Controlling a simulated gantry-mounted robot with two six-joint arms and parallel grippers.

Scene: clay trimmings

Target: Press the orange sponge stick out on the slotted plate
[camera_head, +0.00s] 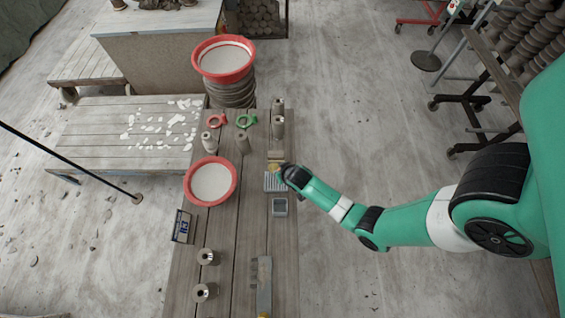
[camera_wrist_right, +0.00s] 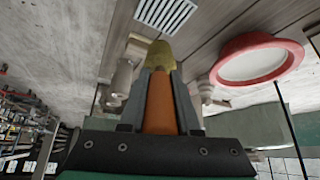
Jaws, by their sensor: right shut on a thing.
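The orange sponge stick (camera_wrist_right: 159,103) is between the fingers of my right gripper (camera_wrist_right: 158,85), which is shut on its orange handle. Its yellow sponge end (camera_wrist_right: 160,54) sticks out beyond the fingertips. The slotted plate (camera_wrist_right: 167,12) is past the sponge end in the right wrist view, with clear space in the picture between them. In the head view, my right gripper (camera_head: 282,171) is at the far edge of the slotted plate (camera_head: 271,185), and the yellow end (camera_head: 273,167) shows beside it. The sponge's height above the plate is hard to tell. My left gripper is not in view.
A red-rimmed bowl (camera_head: 210,182) stands left of the plate. A small grey tray (camera_head: 280,207) lies on the near side. Red (camera_head: 216,121) and green (camera_head: 246,121) ring-shaped tools and several clay pieces lie farther back. The near bench middle is mostly clear.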

